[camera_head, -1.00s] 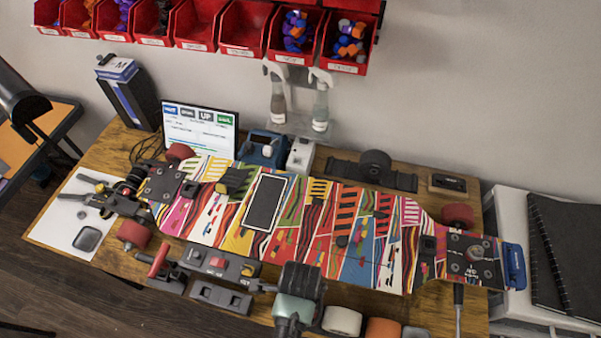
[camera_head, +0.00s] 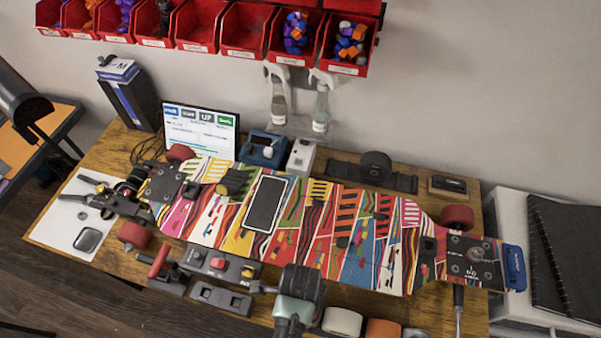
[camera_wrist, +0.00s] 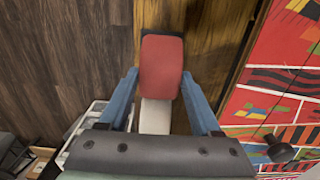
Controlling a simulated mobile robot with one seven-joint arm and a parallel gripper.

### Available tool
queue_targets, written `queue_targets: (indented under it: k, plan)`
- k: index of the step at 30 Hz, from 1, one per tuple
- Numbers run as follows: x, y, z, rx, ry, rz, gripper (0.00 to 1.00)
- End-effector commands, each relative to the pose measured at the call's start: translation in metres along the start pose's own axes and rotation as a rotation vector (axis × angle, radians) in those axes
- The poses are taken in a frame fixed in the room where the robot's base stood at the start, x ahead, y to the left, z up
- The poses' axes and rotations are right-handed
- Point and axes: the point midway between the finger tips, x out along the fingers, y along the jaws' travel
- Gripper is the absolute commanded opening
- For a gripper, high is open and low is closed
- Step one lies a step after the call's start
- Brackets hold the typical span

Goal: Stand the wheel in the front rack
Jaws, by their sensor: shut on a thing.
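The red wheel (camera_wrist: 161,68) sits between the blue fingers of my gripper (camera_wrist: 160,78) in the wrist view, and the fingers are closed on its sides. It appears upright. A black edge, likely part of the front rack (camera_wrist: 176,36), shows just behind it; the rest of the rack is hidden, and I cannot tell whether the wheel touches it. A white wheel (camera_wrist: 155,117) shows beyond it, lower in the wrist view. In the head view my gripper (camera_head: 298,285) is over the table's front edge and hides the held wheel. The white wheel (camera_head: 342,321) and an orange wheel (camera_head: 383,329) stand to its right.
The colourful skateboard deck (camera_head: 320,225) lies across the wooden table (camera_head: 115,160), close behind my gripper. Grey tool blocks (camera_head: 220,297) stand left of my gripper. A screwdriver (camera_head: 458,300) is at the right. Red bins (camera_head: 245,30) hang on the wall.

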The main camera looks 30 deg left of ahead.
Motion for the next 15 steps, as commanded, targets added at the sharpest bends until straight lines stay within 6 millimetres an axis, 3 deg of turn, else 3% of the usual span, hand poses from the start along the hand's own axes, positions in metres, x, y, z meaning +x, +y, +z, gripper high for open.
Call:
queue_targets:
  k: [9, 10, 15]
  plan:
    - [0.0024, -0.0006, 0.0, 0.0, 0.0, -0.002, 0.07]
    - [0.0024, -0.0006, -0.0001, 0.0, 0.0, -0.002, 0.68]
    - [0.0024, -0.0005, 0.0, 0.0, 0.0, -0.001, 0.99]
